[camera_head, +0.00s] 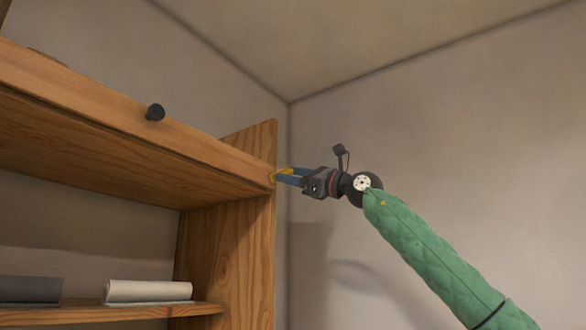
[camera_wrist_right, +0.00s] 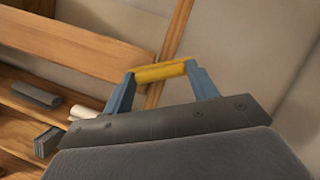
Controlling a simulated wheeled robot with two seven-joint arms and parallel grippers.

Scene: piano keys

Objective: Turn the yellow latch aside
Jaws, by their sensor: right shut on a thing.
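The yellow latch (camera_wrist_right: 161,72) lies between the two blue fingertips of my right gripper (camera_wrist_right: 160,82) in the right wrist view, with a fingertip at each end of it. In the head view the latch (camera_head: 283,171) is small and sits at the right end of the wooden front board of the cabinet. My right gripper (camera_head: 283,176) reaches it from the right and is shut on it. The fingers partly hide the latch in the head view. My left gripper is in neither view.
The wooden cabinet (camera_head: 226,240) fills the left side. Its front board (camera_head: 90,100) carries a dark round knob (camera_head: 155,112). A lower shelf (camera_head: 190,310) holds a white roll (camera_head: 148,291) and a grey item (camera_head: 30,289). The space right of the cabinet is bare wall.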

